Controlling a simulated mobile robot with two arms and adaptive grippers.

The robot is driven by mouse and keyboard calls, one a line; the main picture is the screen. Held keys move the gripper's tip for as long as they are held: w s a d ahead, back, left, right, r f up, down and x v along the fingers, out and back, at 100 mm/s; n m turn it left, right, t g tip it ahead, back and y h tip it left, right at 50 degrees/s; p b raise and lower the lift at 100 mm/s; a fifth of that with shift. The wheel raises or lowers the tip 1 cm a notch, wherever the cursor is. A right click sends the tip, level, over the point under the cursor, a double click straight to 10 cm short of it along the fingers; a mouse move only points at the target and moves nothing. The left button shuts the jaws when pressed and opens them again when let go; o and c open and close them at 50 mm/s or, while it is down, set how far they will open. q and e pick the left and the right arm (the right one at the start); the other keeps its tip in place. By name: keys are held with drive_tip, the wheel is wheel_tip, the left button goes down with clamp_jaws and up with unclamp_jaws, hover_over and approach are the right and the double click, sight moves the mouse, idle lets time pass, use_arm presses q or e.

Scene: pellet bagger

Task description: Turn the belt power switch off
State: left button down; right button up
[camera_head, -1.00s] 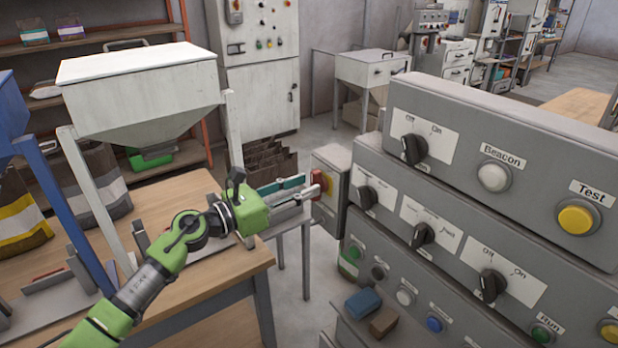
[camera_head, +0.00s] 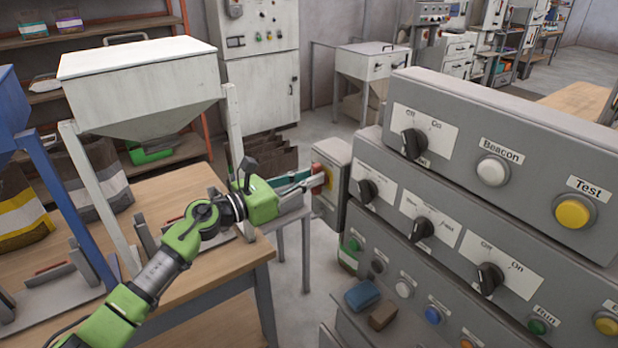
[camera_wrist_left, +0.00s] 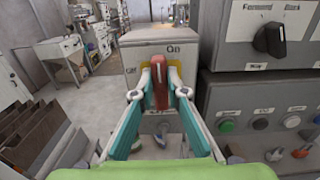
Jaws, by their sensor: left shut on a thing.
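The belt power switch is a red handle on a yellow plate, on the front of a grey box (camera_head: 338,168) left of the large panel. In the left wrist view, the red handle (camera_wrist_left: 159,86) stands roughly upright, its top leaning slightly left. "On" is printed above it and "Off" to its left on the box (camera_wrist_left: 145,55). My left gripper (camera_wrist_left: 159,92) is shut on the handle, with a teal finger on each side. In the head view, the left gripper (camera_head: 312,178) reaches the box from the left and partly hides the handle. My right gripper is out of view.
The grey control panel (camera_head: 510,130) with black knobs and coloured buttons stands close on the right. A wooden table (camera_head: 220,265) with a white hopper (camera_head: 140,85) is on the left. Blue and brown blocks (camera_head: 363,296) lie below.

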use_arm(q)
drive_tip(key=shift+n, duration=0.3)
drive_tip(key=shift+w+a+f+n+p, duration=0.15)
drive_tip(key=shift+n+p, duration=1)
drive_tip(key=shift+n, duration=1.7)
drive_tip(key=shift+w+a+f+n+p, duration=0.15)
drive_tip(key=shift+n+p, duration=1)
drive_tip(key=shift+n, duration=1.65)
drive_tip(key=shift+w+f+n+p, duration=0.25)
drive_tip(key=shift+n+p, duration=0.9)
drive_tip(key=shift+n, duration=1.7)
drive_tip(key=c, duration=2.1)
unclamp_jaws()
drive_tip(key=shift+o, duration=0.6)
drive_tip(key=shift+f, duration=0.1)
